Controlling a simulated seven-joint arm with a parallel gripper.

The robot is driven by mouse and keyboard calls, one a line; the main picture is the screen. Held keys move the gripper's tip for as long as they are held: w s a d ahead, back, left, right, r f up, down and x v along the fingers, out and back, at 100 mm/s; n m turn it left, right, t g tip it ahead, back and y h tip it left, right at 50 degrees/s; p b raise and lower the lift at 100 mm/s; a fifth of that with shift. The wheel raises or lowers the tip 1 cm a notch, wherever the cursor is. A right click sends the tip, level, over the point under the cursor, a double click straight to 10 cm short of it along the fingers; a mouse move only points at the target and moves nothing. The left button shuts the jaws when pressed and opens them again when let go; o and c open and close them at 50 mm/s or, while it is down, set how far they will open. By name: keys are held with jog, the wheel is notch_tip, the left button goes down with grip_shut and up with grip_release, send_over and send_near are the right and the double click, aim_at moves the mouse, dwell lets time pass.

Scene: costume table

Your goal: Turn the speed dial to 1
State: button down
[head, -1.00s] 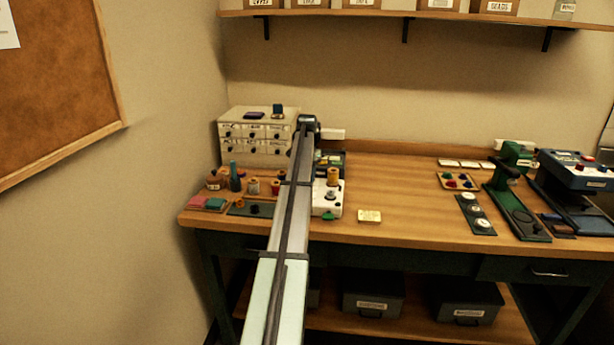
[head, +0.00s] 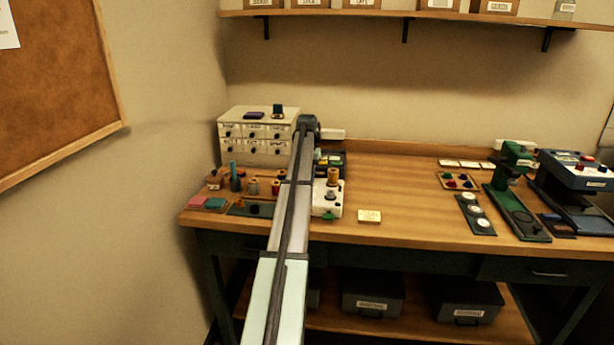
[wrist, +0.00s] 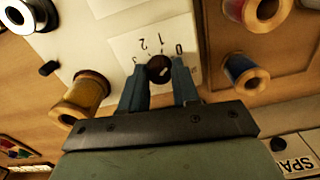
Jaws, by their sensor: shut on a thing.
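The speed dial (wrist: 158,69) is a dark round knob with a pale mark, on a white plate (wrist: 128,45) printed with a scale. The digits 0, 1 and 2 are readable in the wrist view, and another at the left is partly hidden. The pale mark is small, and I cannot tell which digit it indicates. My gripper (wrist: 159,82) has its two blue-grey fingers on either side of the dial, shut on it. In the head view my arm hides the gripper and the dial; part of the white machine (head: 328,205) shows beside the arm.
An orange thread spool (wrist: 85,92) stands close left of my fingers, and another spool (wrist: 246,74) stands to the right.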

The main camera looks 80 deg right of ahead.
jog(key=n, duration=0.5)
jog(key=shift+n, duration=0.4)
dwell(0.3)
jog(key=c, duration=0.8)
grip_release()
notch_tip(320, 180, up, 14)
jog(key=shift+f, duration=0.1)
